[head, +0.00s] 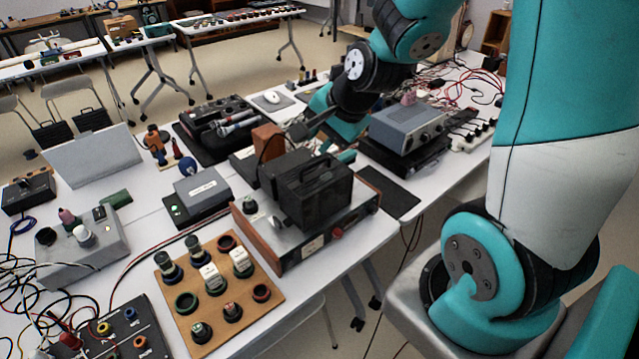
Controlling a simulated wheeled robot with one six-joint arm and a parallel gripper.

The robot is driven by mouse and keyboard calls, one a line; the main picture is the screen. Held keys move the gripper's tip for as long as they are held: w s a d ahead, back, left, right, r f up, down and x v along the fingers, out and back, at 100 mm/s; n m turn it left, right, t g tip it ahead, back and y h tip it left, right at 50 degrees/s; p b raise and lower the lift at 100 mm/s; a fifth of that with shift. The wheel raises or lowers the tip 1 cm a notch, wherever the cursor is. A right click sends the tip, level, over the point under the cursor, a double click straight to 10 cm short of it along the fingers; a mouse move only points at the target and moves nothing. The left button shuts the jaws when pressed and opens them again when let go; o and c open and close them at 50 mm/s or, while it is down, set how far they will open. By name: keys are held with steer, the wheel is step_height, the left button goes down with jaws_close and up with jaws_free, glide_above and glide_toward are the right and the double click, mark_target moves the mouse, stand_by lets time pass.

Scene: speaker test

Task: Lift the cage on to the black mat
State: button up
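The cage appears to be the black box-like thing (315,194) with a raised top, in the middle of the head view. It sits on a wide grey instrument with wooden end cheeks (300,252). A plain black mat (398,196) lies flat on the white table to the right of the cage, near the table's edge, and its visible part is bare. My gripper (322,140) is behind and above the cage, at the end of my teal arm. Its fingertips are partly hidden and small, so I cannot tell its opening or whether it touches the cage.
A grey-blue instrument (408,128) stands on a black base behind the mat. A wooden board (215,290) with several knobs and rings lies in front left. A small grey box (200,190) stands left of the cage. Loose cables cover the left front and back right.

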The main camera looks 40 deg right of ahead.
steer(key=w+d+f+m+h, duration=0.1)
steer(key=w+d+f+m, duration=0.1)
steer(key=d+f+m, duration=0.3)
steer(key=p, duration=0.2)
glide_toward(314, 164)
steer(key=shift+n+t, duration=0.4)
steer(key=x, duration=0.4)
steer(key=shift+s+a+f, duration=0.2)
steer(key=shift+f, duration=0.15)
steer(key=shift+d+p+x, duration=0.15)
steer(key=shift+p+x, duration=0.65)
steer(key=shift+x, duration=0.8)
steer(key=shift+d+p+x, duration=0.15)
steer(key=shift+p+x, duration=0.6)
steer(key=shift+x, duration=0.8)
jaws_close()
